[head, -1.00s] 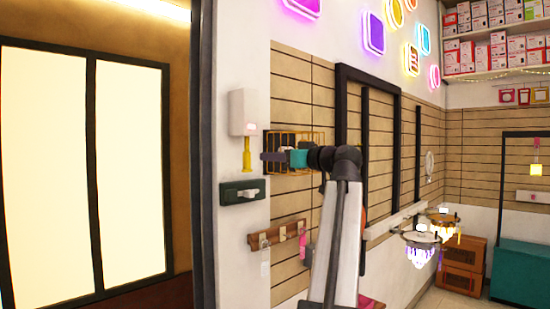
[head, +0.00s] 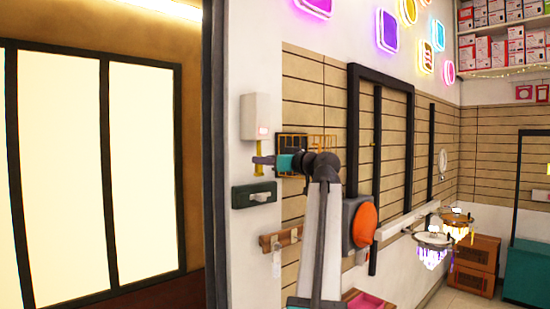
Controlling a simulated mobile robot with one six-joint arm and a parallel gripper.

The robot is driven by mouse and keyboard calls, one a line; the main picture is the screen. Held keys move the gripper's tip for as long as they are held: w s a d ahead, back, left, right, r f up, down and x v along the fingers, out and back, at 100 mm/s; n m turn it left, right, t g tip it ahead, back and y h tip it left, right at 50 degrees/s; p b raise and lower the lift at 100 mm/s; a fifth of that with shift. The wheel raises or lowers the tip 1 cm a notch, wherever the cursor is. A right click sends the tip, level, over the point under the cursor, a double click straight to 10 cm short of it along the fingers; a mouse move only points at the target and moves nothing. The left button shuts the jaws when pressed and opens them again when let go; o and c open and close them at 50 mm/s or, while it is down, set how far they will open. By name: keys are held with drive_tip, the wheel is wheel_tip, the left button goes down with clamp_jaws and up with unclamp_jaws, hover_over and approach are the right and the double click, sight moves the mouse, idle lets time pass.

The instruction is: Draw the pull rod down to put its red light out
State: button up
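The white pull box (head: 255,108) is fixed to the white wall left of the slatted panel. Its small light (head: 263,131) glows pinkish red near the lower edge. The yellow pull rod (head: 257,147) hangs straight down below the box. My gripper (head: 259,160) reaches in from the right at the rod's lower half and overlaps it. The jaws hide part of the rod, and its lower end shows just beneath them. At this size I cannot tell whether the jaws are closed on the rod or only around it.
A dark green switch plate (head: 240,197) sits just below the rod. A yellow wire basket (head: 322,142) is behind my wrist. A wooden hook rail (head: 268,243) and a grey box with an orange round face (head: 365,222) are lower right. A dark door frame (head: 215,150) stands left.

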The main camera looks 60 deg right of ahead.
sight(259, 173)
drive_tip(key=shift+p+x, duration=0.55)
drive_tip(key=shift+x, duration=1.4)
drive_tip(key=shift+c, duration=0.3)
clamp_jaws()
drive_tip(key=shift+f+b, duration=0.85)
drive_tip(key=shift+f, duration=0.1)
drive_tip(key=shift+r, duration=0.85)
drive_tip(key=o, duration=0.7)
unclamp_jaws()
